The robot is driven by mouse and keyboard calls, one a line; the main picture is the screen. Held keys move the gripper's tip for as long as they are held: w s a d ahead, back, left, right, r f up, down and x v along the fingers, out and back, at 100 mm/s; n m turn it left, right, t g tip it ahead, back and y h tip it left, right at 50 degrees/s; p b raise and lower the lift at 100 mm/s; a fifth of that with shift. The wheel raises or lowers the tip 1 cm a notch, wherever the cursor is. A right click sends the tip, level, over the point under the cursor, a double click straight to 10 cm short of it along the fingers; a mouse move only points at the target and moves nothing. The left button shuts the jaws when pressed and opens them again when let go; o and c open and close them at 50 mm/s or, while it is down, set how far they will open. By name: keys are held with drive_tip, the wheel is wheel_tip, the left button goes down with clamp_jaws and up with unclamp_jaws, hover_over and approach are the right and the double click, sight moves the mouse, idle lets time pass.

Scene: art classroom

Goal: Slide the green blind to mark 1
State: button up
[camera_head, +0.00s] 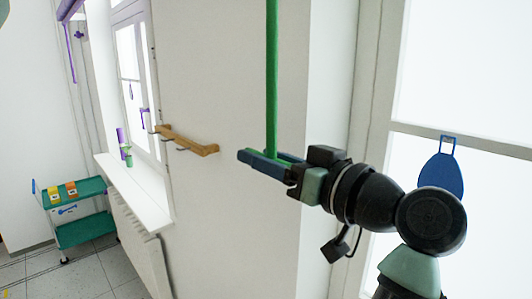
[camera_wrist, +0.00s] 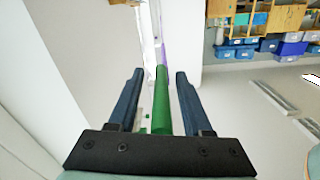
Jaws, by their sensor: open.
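A green rod (camera_head: 271,80), seemingly the handle of the green blind, hangs upright in front of the wall in the head view. Its lower end is at my gripper (camera_head: 264,156). In the wrist view the green rod (camera_wrist: 162,105) lies between the two blue fingers of my gripper (camera_wrist: 160,73), with a visible gap on either side. My gripper is open around the rod. The blind's upper part is out of view. I cannot make out mark 1 in either view.
A wooden rail (camera_head: 187,140) with hooks is on the wall left of my gripper. A windowsill (camera_head: 135,190), a radiator (camera_head: 138,232) and a teal cart (camera_head: 85,232) stand further left. A blue paddle-shaped thing (camera_head: 442,176) hangs by the right window.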

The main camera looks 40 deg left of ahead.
drive_tip(key=shift+s, duration=0.1)
clamp_jaws()
idle(1.2)
